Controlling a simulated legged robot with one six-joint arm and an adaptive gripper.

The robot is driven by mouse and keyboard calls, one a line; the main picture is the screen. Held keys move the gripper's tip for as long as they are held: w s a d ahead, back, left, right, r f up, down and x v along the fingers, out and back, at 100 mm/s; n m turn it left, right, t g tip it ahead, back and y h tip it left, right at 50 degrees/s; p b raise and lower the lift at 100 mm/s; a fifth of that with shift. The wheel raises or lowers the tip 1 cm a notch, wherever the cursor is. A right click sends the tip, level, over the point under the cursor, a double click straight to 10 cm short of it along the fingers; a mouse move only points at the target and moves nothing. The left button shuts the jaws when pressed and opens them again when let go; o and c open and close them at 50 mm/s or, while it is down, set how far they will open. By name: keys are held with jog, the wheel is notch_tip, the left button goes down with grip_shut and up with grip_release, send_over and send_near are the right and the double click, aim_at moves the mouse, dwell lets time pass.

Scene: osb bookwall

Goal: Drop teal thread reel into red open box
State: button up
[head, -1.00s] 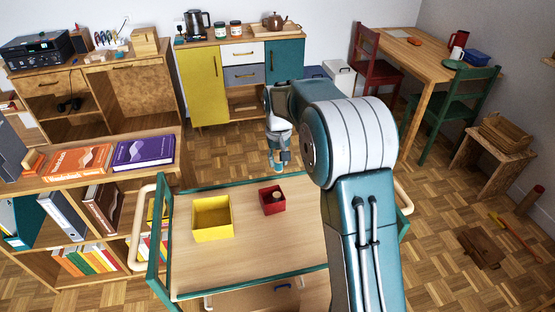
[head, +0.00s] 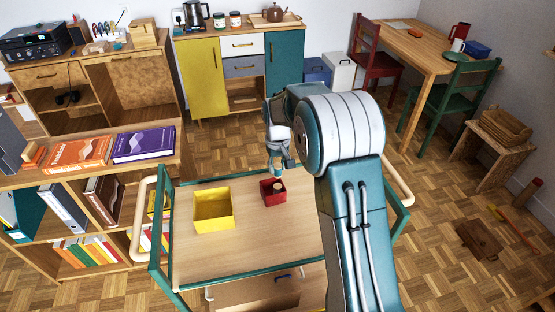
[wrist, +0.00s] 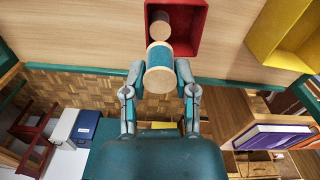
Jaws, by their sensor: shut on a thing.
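The teal thread reel (wrist: 159,70), with pale round ends, is in my gripper (wrist: 159,85) in the wrist view. The two fingers close on it from either side. The reel is just beside the red open box (wrist: 199,30), overlapping its near edge in the wrist view. In the head view the red box (head: 267,200) stands on the trolley top, and my gripper (head: 278,168) is above and behind it. A round, pale-topped piece (wrist: 160,27) is inside the box. How high the reel is above the rim is hard to tell.
A yellow open box (head: 213,224) stands left of the red one on the wooden trolley (head: 250,250). The trolley has teal rails (head: 225,284). A bookshelf with an orange book (head: 78,153) and purple book (head: 143,144) is left. The trolley top around the boxes is clear.

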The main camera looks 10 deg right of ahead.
aim_at(277, 165)
jog(key=shift+f, duration=0.15)
jog(key=o, duration=1)
jog(key=shift+c, duration=0.2)
notch_tip(277, 165, up, 12)
